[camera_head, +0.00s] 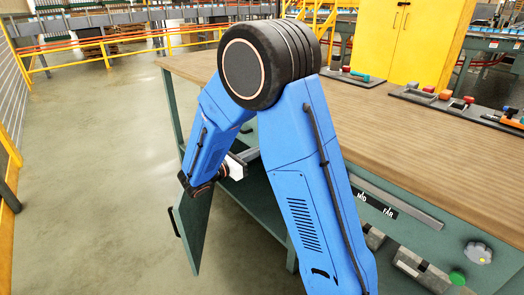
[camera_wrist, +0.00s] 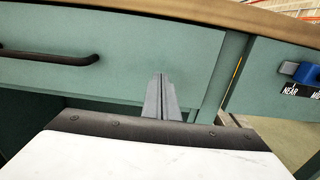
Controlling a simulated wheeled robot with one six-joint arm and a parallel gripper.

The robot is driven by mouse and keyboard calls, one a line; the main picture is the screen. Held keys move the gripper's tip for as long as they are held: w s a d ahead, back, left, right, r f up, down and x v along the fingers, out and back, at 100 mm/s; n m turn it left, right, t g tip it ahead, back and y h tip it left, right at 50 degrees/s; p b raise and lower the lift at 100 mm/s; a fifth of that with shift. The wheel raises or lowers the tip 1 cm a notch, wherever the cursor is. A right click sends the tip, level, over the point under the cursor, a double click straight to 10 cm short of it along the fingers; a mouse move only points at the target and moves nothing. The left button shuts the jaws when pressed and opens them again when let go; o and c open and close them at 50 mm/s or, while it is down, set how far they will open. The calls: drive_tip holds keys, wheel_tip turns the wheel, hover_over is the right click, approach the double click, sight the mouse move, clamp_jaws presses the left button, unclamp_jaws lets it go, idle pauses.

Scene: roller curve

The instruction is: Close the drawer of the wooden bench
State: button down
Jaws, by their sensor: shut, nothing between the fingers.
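The wooden bench (camera_head: 420,150) has a brown top and a green body. In the wrist view, the green drawer front (camera_wrist: 125,62) lies under the wooden top, with a black bar handle (camera_wrist: 50,57) at the left. My gripper (camera_wrist: 161,82) is shut and empty, its fingers pointing at the drawer front to the right of the handle. I cannot tell whether the fingertips touch it, nor how far the drawer stands out. In the head view, my gripper (camera_head: 250,155) is by the bench front, and my blue arm hides most of the drawer area.
A green panel with a dark handle (camera_head: 195,232) stands out low from the bench front; a green shelf (camera_head: 253,192) shows beside it. Tools lie on black trays (camera_head: 460,108) on the top. A yellow cabinet (camera_head: 408,45) stands at the back. The floor (camera_head: 90,170) at left is clear.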

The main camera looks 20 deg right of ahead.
drive_tip(key=v, duration=1)
drive_tip(key=s+d+r+m+g+y, duration=0.1)
drive_tip(key=s+d+m+g+y, duration=0.3)
drive_tip(key=s+d, duration=0.4)
drive_tip(key=s+d+r+m+g+y, duration=0.15)
drive_tip(key=s+d+m+y, duration=0.35)
drive_tip(key=s, duration=0.5)
drive_tip(key=s+a+m+t+y, duration=0.2)
drive_tip(key=s+m+y, duration=0.2)
drive_tip(key=s+m, duration=0.2)
drive_tip(key=s+a+r+m+t+y, duration=0.1)
drive_tip(key=s+a+m+t+y, duration=0.1)
drive_tip(key=s+m, duration=0.4)
drive_tip(key=shift+s+a+m+t+y, duration=0.35)
drive_tip(key=shift+s+a+y, duration=0.35)
drive_tip(key=shift+y, duration=0.4)
drive_tip(key=shift+r, duration=0.1)
